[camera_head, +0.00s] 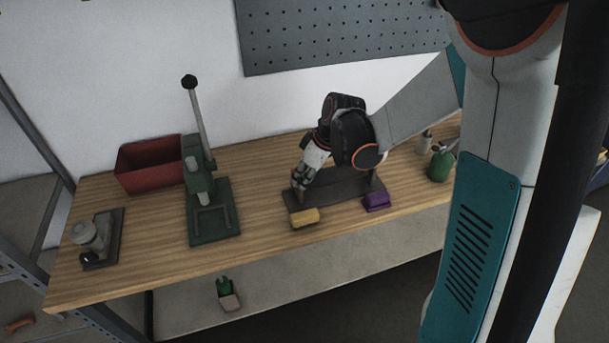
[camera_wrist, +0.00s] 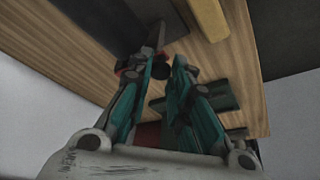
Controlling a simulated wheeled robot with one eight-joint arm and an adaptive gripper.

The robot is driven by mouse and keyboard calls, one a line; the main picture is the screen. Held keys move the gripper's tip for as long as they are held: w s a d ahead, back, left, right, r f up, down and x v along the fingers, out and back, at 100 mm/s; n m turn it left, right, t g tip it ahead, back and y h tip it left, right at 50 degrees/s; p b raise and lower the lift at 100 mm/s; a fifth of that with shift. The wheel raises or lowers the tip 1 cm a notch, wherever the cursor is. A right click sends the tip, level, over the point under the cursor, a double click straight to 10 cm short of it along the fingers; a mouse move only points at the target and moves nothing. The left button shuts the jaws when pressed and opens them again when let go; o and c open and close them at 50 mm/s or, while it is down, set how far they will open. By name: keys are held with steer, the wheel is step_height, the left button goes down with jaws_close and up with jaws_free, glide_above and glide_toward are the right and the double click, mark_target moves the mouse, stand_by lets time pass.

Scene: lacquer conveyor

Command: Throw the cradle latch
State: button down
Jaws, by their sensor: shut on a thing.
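The cradle (camera_head: 340,194) is a dark grey fixture on the wooden bench, right of the bench's middle. My gripper (camera_head: 299,183) is at the cradle's left end, pointing down and tilted. In the wrist view, my gripper's teal fingers (camera_wrist: 167,70) close around a small dark round knob (camera_wrist: 160,71), which I take for the end of the cradle latch. The grey cradle part beside it also shows there. Most of the latch is hidden by the fingers, so its angle cannot be told.
A yellow block (camera_head: 304,217) and a purple block (camera_head: 376,201) lie at the cradle's front. A green lever press (camera_head: 213,228), a red bin (camera_head: 150,164) and a grey device (camera_head: 93,236) stand to the left. A green can (camera_head: 440,167) stands right. A pegboard (camera_head: 340,35) hangs behind.

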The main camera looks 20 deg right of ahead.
steer(key=w+a+m+h+b, duration=0.1)
steer(key=w+a+m+h, duration=0.4)
steer(key=m, duration=0.9)
steer(key=shift+a+t, duration=0.4)
steer(key=shift+a, duration=0.8)
steer(key=shift+m, duration=0.3)
steer(key=c, duration=1.4)
jaws_free()
steer(key=shift+w, duration=0.1)
steer(key=shift+c, duration=0.2)
steer(key=v, duration=0.7)
steer(key=shift+a+r, duration=0.15)
steer(key=shift+r, duration=0.1)
